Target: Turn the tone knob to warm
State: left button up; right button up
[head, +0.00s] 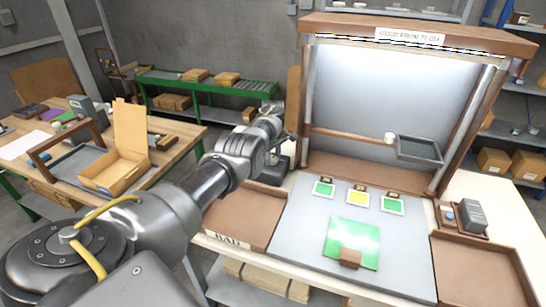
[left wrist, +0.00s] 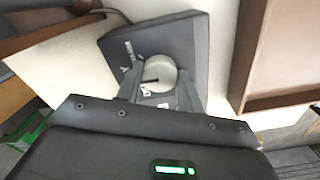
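The tone knob (left wrist: 160,70) is a pale round knob with a dark pointer line, on the face of a dark grey box (left wrist: 190,40) in the left wrist view. Small white marks sit on the box left of the knob; I cannot read them. My left gripper (left wrist: 159,78) has one finger on each side of the knob, with no clear gap showing. In the head view my left gripper (head: 272,143) is over the dark box (head: 283,163) at the left of the booth, and the knob is hidden there. My right gripper is not in view.
A brown tray labelled BAD (head: 243,213) lies in front of the box. A booth with a lit back panel (head: 380,100) stands behind a grey mat (head: 300,240) with a green card (head: 352,240) and several small swatches. A wooden bench (head: 170,165) is at left.

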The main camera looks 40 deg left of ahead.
pick_arm(q)
jog(key=shift+c, duration=0.8)
jog(key=shift+m, duration=0.3)
jog(key=m+p, duration=0.1)
jog(key=m, duration=0.2)
jog(key=shift+m, duration=0.4)
jog(key=m, duration=0.5)
jog(key=shift+p, duration=0.4)
jog(key=shift+m, duration=0.3)
jog(key=o, duration=1)
